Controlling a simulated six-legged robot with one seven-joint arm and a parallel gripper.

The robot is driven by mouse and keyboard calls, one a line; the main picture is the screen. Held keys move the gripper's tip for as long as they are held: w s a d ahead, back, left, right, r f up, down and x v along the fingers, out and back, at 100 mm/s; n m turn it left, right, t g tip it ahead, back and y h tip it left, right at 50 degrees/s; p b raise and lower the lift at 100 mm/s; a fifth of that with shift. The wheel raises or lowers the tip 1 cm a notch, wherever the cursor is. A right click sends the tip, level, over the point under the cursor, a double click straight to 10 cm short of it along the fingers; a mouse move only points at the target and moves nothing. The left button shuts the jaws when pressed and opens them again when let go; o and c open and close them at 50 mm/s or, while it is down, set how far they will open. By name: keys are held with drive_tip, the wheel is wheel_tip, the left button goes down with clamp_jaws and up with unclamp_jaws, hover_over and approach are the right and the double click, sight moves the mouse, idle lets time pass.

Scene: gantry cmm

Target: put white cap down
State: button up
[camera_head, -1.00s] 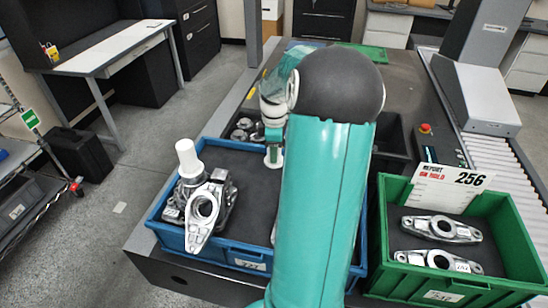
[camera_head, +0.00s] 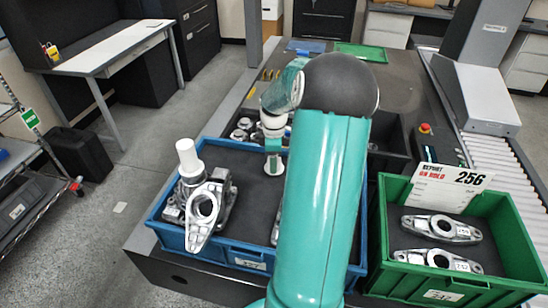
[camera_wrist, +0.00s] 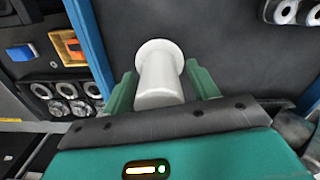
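The white cap (camera_wrist: 160,80) is a short white cylinder with a wider round flange at its far end. It sits between the two green fingers of my gripper (camera_wrist: 162,82), which is shut on it. In the head view my gripper (camera_head: 273,146) points down into the blue bin, and the cap (camera_head: 273,166) shows below its fingers, low over the dark bin floor. I cannot tell whether the flange touches the floor. The blue bin (camera_head: 222,255) stands in the middle; its wall also shows in the wrist view (camera_wrist: 92,45).
A metal part (camera_head: 205,205) with a white cylinder (camera_head: 187,158) upright by it is in the bin's left side. Another metal part is mostly hidden behind my arm. A green bin (camera_head: 440,287) with two metal parts and a sign (camera_head: 450,188) stands right.

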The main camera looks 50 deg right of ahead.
wheel_tip(320, 180, up, 12)
drive_tip(key=shift+r, duration=0.2)
drive_tip(key=w+a+r+m+t+h, duration=0.15)
drive_tip(key=a+r, duration=0.25)
drive_tip(key=a, duration=0.7)
drive_tip(key=w+a+r+m+h, duration=0.1)
drive_tip(key=w+a+r, duration=0.15)
drive_tip(key=a, duration=0.75)
drive_tip(key=s+a+m+t+y, duration=0.1)
drive_tip(key=s+a+m+t, duration=0.1)
drive_tip(key=s+a, duration=0.4)
drive_tip(key=s+a+m+t+y, duration=0.1)
drive_tip(key=s+a, duration=0.4)
drive_tip(key=a, duration=0.9)
drive_tip(key=shift+s+a+r+m+t, duration=0.15)
drive_tip(key=shift+s+r+m+t, duration=0.2)
drive_tip(key=shift+m+t, duration=0.3)
